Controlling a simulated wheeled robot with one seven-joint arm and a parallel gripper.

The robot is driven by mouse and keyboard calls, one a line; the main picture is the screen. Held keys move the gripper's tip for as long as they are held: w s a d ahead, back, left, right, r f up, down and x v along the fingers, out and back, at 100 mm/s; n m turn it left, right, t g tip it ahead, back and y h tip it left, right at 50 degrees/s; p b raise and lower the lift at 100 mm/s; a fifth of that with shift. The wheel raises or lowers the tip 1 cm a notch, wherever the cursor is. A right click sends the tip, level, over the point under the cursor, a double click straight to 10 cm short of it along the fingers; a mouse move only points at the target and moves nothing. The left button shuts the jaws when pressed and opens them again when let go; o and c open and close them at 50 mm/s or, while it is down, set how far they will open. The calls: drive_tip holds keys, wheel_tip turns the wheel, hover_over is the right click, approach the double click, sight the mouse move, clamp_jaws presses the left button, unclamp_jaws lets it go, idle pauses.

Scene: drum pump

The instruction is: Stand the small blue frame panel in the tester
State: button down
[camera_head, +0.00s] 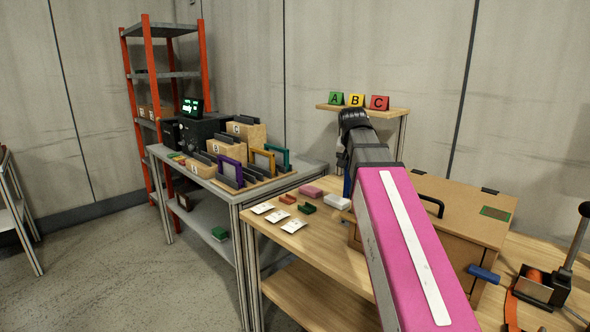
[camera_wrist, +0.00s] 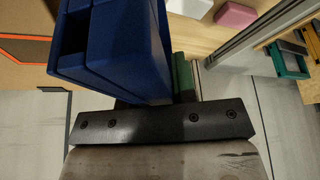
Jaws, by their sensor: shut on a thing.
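The blue frame panel (camera_wrist: 112,50) fills the upper left of the wrist view, close to the camera, held in my gripper (camera_wrist: 150,100). The fingertips are mostly hidden behind it. In the head view my pink arm hides the gripper, and only a sliver of blue (camera_head: 347,186) shows beside it, over the wooden bench. A black unit with a lit green screen (camera_head: 192,106), which looks like the tester, stands at the back of the grey table. Its slot cannot be made out. My gripper is well to the right of it.
The grey table (camera_head: 300,181) also holds lettered crates, a purple frame (camera_head: 229,172), an orange frame (camera_head: 263,163) and a teal frame (camera_head: 278,158). White cards, small blocks and a wooden box (camera_head: 460,208) are on the wooden bench. An orange-posted shelf (camera_head: 148,50) stands behind.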

drive_tip(key=shift+f, duration=0.4)
wheel_tip(320, 180, up, 7)
drive_tip(key=shift+r, duration=0.1)
wheel_tip(320, 180, down, 7)
drive_tip(key=shift+r, duration=0.1)
drive_tip(key=shift+a+f, duration=0.25)
drive_tip(key=w+a+f+n+g+y, duration=0.15)
drive_tip(key=a+n, duration=0.45)
drive_tip(key=a, duration=0.9)
drive_tip(key=a+n+t+y, duration=0.1)
drive_tip(key=a+n+y, duration=0.35)
drive_tip(key=a, duration=0.95)
drive_tip(key=shift+n+g+h, duration=0.25)
drive_tip(key=shift+n+h, duration=0.55)
drive_tip(key=shift+n, duration=0.15)
drive_tip(key=shift+w+d+f, duration=1.2)
drive_tip(key=shift+w+f, duration=0.15)
drive_tip(key=shift+f, duration=0.55)
drive_tip(key=shift+w+d+f, duration=1.25)
drive_tip(key=shift+w+f, duration=0.15)
drive_tip(key=shift+f, duration=0.45)
drive_tip(key=shift+w+d+f, duration=1.2)
drive_tip(key=shift+w+f, duration=0.15)
drive_tip(key=shift+f, duration=0.55)
drive_tip(key=shift+f, duration=0.15)
